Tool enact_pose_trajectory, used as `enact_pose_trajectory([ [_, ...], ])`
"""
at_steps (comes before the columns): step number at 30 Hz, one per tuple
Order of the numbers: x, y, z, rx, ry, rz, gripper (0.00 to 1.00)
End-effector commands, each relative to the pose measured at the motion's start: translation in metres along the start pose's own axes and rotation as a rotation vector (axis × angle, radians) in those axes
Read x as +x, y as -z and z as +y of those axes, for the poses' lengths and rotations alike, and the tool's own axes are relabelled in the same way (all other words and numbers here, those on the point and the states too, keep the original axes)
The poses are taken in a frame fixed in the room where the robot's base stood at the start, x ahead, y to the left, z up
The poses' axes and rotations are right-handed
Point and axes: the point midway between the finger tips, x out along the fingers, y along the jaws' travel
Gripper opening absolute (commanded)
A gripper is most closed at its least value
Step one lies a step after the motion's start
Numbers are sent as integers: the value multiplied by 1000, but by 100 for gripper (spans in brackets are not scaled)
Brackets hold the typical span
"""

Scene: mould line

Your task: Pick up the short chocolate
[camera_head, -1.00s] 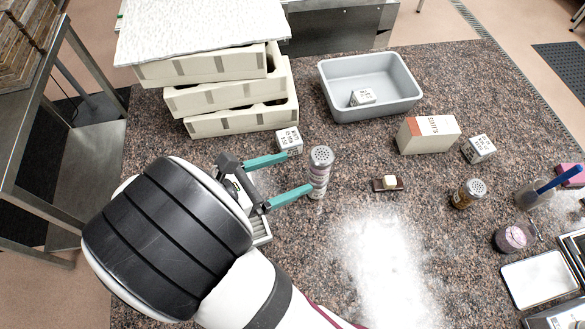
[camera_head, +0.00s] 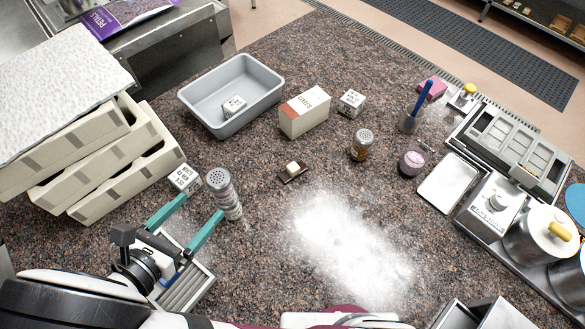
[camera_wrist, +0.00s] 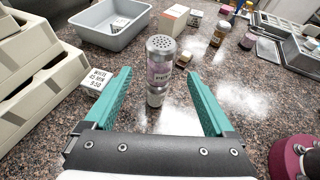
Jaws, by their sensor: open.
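A small flat dark brown piece (camera_head: 291,178), which looks like the chocolate, lies on the speckled counter with a pale cube (camera_head: 293,167) on top. In the wrist view it is small and partly behind the shaker, at upper centre. My gripper (camera_head: 202,206) is open and empty, left of and nearer than the brown piece, apart from it. Its teal fingers point toward a pink-banded shaker (camera_head: 225,197) standing upright just beyond the tips. In the wrist view the shaker (camera_wrist: 160,70) appears between the open fingers.
A white printed cube (camera_head: 185,178) sits by the left finger. Stacked cream trays (camera_head: 120,165) stand at left, a grey tub (camera_head: 190,97) and carton (camera_head: 304,112) behind. White powder (camera_head: 345,245) covers the counter right. A brown jar (camera_head: 361,147) stands further right.

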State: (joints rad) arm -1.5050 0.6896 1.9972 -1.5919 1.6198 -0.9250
Motion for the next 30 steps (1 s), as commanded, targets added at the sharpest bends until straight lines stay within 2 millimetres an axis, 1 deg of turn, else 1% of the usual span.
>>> enact_pose_trajectory([
  [12, 0, 0, 0, 0, 0, 0, 89],
  [13, 0, 0, 0, 0, 0, 0, 87],
  [15, 0, 0, 0, 0, 0, 0, 74],
  [16, 0, 0, 0, 0, 0, 0, 70],
  [24, 0, 1, -2, -11, 3, -2, 70],
  [26, 2, 9, -12, -74, 20, -10, 70],
  [27, 7, 14, -27, -133, 52, -15, 70],
  [28, 14, 12, -40, -135, 100, -4, 70],
  [29, 22, 2, -52, -69, 163, 25, 70],
  [30, 32, -11, -69, 39, 248, 63, 70],
])
